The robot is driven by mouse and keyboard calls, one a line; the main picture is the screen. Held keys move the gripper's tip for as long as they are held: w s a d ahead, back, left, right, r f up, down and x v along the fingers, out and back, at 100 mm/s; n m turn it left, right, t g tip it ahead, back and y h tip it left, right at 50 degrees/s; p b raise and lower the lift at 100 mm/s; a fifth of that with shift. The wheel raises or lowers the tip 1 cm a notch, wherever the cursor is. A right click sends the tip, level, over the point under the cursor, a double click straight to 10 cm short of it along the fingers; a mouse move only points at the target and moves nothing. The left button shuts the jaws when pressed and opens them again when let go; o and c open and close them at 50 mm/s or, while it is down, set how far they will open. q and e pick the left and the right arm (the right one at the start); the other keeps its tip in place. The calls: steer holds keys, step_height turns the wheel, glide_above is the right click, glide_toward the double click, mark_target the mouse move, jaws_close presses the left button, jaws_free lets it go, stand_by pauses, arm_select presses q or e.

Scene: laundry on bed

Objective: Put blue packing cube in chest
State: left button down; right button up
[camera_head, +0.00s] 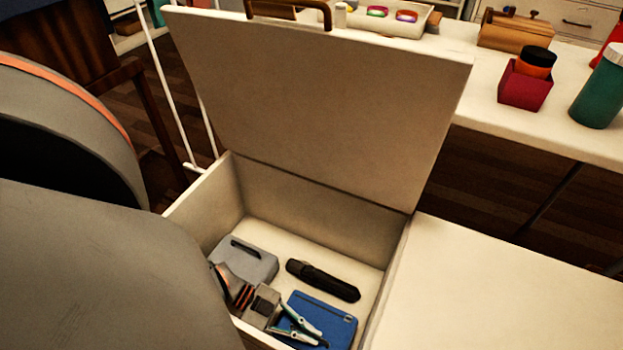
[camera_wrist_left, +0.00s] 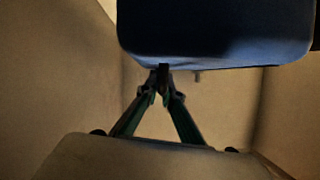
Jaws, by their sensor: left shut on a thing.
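The chest (camera_head: 390,280) is a pale box with its lid (camera_head: 315,110) standing open. The blue packing cube (camera_head: 336,318) is inside it, in the near right part; its lower edge is cut off by the chest wall or picture edge. My left gripper (camera_head: 318,337) reaches down into the chest and is shut on the near left side of the cube. In the left wrist view the fingers (camera_wrist_left: 163,85) meet at a small dark tab on the edge of the blue cube (camera_wrist_left: 215,35). My right gripper is not in view.
A grey packing cube (camera_head: 247,262) and a black case (camera_head: 322,280) lie on the chest floor beside the blue cube. A white surface (camera_head: 500,290) is at the right. Behind, a white table holds a red box (camera_head: 524,88) and a green bottle (camera_head: 600,90).

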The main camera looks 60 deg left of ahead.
mark_target(288, 327)
arm_select(q)
steer(key=c, duration=2.2)
jaws_free()
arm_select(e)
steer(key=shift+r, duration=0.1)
arm_select(q)
steer(key=shift+r, duration=0.1)
steer(key=shift+s+a+r, duration=0.1)
steer(key=shift+a+r, duration=0.05)
steer(key=shift+a, duration=0.15)
steer(key=p+v, duration=0.2)
steer(key=v, duration=0.4)
steer(key=shift+s+a+r, duration=0.15)
steer(key=shift+s+a, duration=0.1)
steer(key=shift+a, duration=0.05)
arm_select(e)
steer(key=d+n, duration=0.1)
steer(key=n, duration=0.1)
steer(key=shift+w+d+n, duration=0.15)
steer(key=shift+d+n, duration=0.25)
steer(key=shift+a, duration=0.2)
